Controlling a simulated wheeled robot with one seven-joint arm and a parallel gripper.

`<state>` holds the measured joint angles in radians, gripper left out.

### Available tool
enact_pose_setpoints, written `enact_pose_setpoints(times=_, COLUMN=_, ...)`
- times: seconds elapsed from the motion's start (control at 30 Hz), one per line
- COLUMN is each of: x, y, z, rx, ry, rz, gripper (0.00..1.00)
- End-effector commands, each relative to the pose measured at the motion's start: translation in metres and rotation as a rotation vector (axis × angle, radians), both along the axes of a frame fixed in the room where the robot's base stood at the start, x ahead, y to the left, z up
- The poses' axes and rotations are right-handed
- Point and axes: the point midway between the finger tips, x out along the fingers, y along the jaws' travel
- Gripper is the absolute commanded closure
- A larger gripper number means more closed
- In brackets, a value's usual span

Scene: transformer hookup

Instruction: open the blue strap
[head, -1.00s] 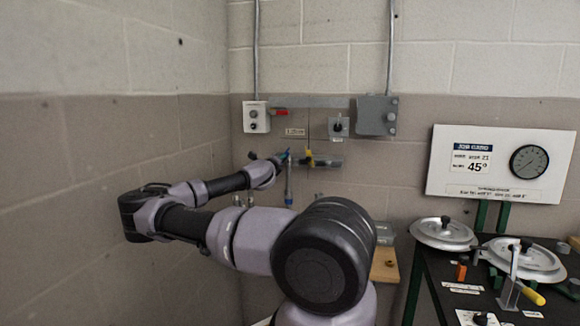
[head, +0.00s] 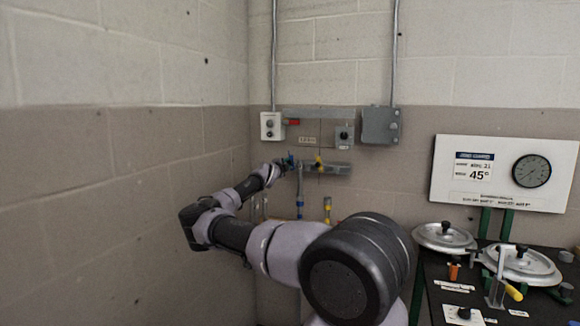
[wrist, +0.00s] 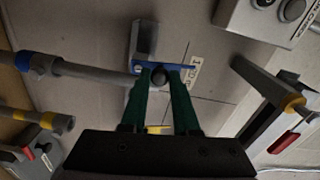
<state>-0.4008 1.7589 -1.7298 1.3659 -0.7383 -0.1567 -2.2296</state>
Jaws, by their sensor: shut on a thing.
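The blue strap (wrist: 186,67) is a thin flat blue bar in the wrist view, by a dark round knob at the end of a grey pipe. In the head view the blue part (head: 291,160) shows small on the wall fitting. My gripper (wrist: 160,76) has its green fingers closed around the strap at the knob, and the fingertips hide part of it. In the head view my gripper (head: 281,164) reaches the fitting from the left. A yellow strap (head: 318,163) sits on the same fitting to the right, and a yellow bit (wrist: 158,130) shows between my fingers.
A pipe with a blue band (wrist: 22,62) and one with a yellow band (wrist: 48,120) run close by. A switch box with a red lever (head: 293,122) and a grey box (head: 380,125) are above. A dark table (head: 425,300) with lids stands right.

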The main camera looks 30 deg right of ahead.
Motion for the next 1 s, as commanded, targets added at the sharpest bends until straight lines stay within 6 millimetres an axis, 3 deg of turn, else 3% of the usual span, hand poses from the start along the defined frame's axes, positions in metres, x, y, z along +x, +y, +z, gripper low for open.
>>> enact_pose_setpoints(times=0.67, x=0.0048, y=0.0016, z=-0.0009, rx=-0.041, ry=0.049, rz=0.001, gripper=1.0)
enact_pose_setpoints(times=0.7, x=0.0048, y=0.0015, z=-0.0009, rx=-0.04, ry=0.049, rz=0.001, gripper=0.63)
enact_pose_setpoints(times=0.73, x=0.0047, y=0.0014, z=-0.0009, rx=-0.04, ry=0.049, rz=0.001, gripper=0.6)
enact_pose_setpoints(times=1.0, x=0.0044, y=0.0015, z=-0.0008, rx=-0.04, ry=0.049, rz=0.0, gripper=0.6)
